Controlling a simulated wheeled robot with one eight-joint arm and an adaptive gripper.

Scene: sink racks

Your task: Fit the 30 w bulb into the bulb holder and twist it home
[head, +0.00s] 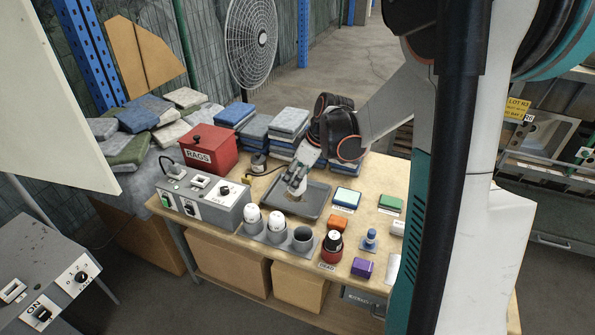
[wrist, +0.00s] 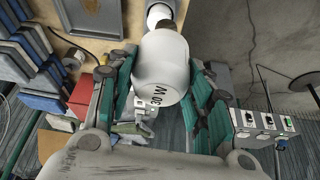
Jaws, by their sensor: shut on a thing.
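My gripper (head: 298,180) is shut on the 30 w bulb, over the grey tray (head: 318,203) in the head view. In the wrist view the white bulb (wrist: 162,68) sits between the green-padded fingers of my gripper (wrist: 160,100), its 30 W print upside down. Its narrow end points to the top of the picture, away from the palm.
A rack has two white bulbs (head: 253,215) (head: 277,220) and an empty cup (head: 302,238). Beside it are a red DEAD container (head: 331,247) and a switch box (head: 202,203). The red RAGS box (head: 210,146) and folded cloth stacks (head: 290,122) crowd the back.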

